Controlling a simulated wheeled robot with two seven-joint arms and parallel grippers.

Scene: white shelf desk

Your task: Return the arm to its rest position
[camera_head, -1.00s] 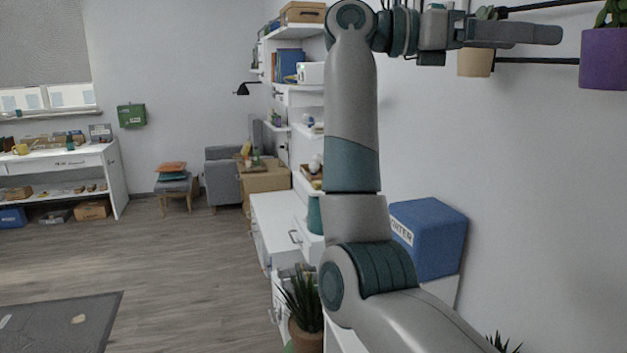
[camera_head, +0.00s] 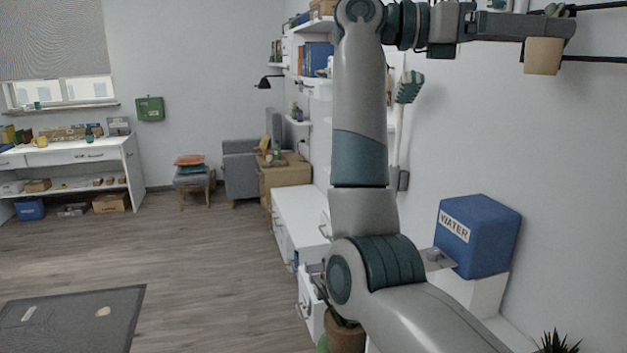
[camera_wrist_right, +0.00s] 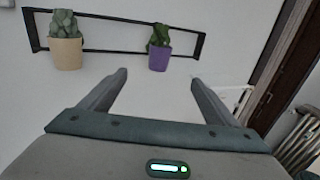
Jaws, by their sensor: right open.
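My right arm rises through the middle of the head view, bent at the elbow, with its forearm pointing right along the top. My right gripper (camera_head: 550,27) is at the upper right, in front of a wall rack. In the right wrist view the right gripper (camera_wrist_right: 157,82) has its two fingers spread wide, with nothing between them. The rack's beige pot (camera_wrist_right: 67,53) and purple pot (camera_wrist_right: 160,58) show beyond the fingers. In the head view the beige pot (camera_head: 542,58) appears just below the gripper. My left gripper is not in view.
A blue WATER box (camera_head: 490,240) stands on a white stand right of my arm. White cabinets (camera_head: 300,215) and wall shelves are behind the arm. A potted plant (camera_head: 345,333) is low beside it. The wooden floor (camera_head: 200,250) at left is mostly clear.

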